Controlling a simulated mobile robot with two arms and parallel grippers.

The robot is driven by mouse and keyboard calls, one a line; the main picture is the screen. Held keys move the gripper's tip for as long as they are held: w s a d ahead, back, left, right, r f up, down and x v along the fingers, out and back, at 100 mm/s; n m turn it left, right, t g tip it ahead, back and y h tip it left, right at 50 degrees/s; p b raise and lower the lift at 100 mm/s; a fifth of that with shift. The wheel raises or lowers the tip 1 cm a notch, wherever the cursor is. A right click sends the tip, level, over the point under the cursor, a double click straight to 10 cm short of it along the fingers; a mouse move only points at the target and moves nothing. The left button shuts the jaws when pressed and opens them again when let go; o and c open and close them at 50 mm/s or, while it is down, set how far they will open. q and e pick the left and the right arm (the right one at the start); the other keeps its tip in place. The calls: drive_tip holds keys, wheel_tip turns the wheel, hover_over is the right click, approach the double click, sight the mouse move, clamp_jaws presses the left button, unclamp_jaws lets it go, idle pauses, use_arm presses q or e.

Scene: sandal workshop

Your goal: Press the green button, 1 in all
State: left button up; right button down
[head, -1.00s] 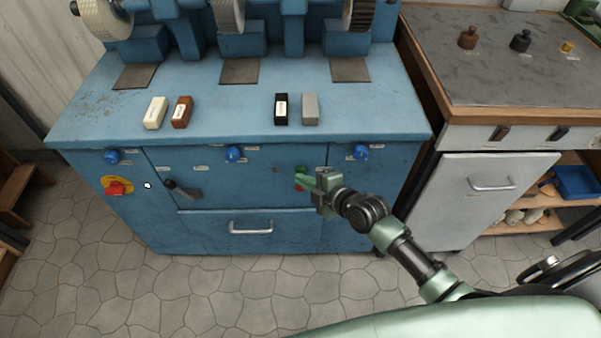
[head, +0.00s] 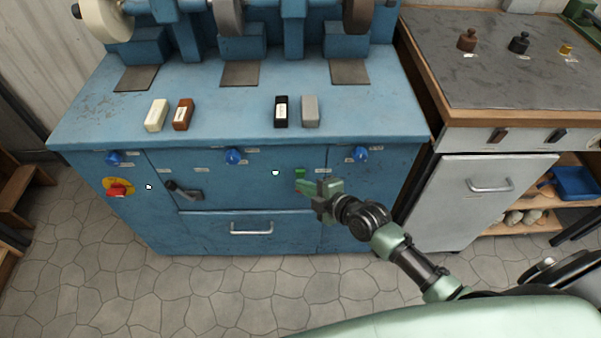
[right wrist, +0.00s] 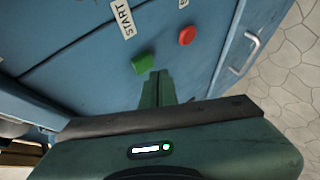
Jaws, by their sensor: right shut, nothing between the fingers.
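The green button (head: 300,171) is on the blue machine's front panel. In the right wrist view the green button (right wrist: 144,63) sits beside a START label (right wrist: 123,18), with a red button (right wrist: 187,35) to its right. My right gripper (head: 302,187) is shut and empty, its fingers pointing at the panel just below the green button in the head view. In the right wrist view the shut fingertips (right wrist: 160,74) are close beside the green button and do not cover it. A small lamp (head: 275,172) left of the button glows white. My left gripper is not in view.
The blue machine (head: 225,112) carries several wheels and small bars on top. Blue knobs (head: 233,155), a dark lever (head: 183,190) and a red knob on yellow (head: 117,190) are on its front. A grey cabinet (head: 470,195) stands right. The tiled floor is clear in front.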

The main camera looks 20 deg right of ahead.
drive_tip(key=s+p, duration=0.1)
drive_tip(key=s, duration=0.1)
drive_tip(key=s+a+p, duration=0.1)
drive_tip(key=s, duration=0.2)
drive_tip(key=shift+a+p, duration=0.2)
drive_tip(key=shift+p, duration=0.15)
drive_tip(key=shift+w, duration=0.1)
idle(0.7)
drive_tip(key=s+d+f+m+g+h, duration=0.1)
drive_tip(key=s+d+f+m+g, duration=0.15)
drive_tip(key=s+f, duration=0.4)
drive_tip(key=s+d+f+m+g+h, duration=0.1)
drive_tip(key=s+d+f+m+h, duration=0.2)
drive_tip(key=f, duration=0.7)
drive_tip(key=s+d+f+m+g, duration=0.2)
drive_tip(key=s+f+m, duration=0.3)
drive_tip(key=f, duration=0.4)
drive_tip(key=s+f+m+g, duration=0.2)
drive_tip(key=s+f, duration=0.3)
drive_tip(key=s, duration=0.8)
drive_tip(key=s+f+m+g+h, duration=0.1)
drive_tip(key=s+f+m+g, duration=0.2)
drive_tip(key=s, duration=1)
wheel_tip(320, 180, down, 3)
drive_tip(key=shift+s+d+r+m, duration=0.1)
drive_tip(key=shift+s+d+m, duration=0.25)
drive_tip(key=shift+m, duration=0.3)
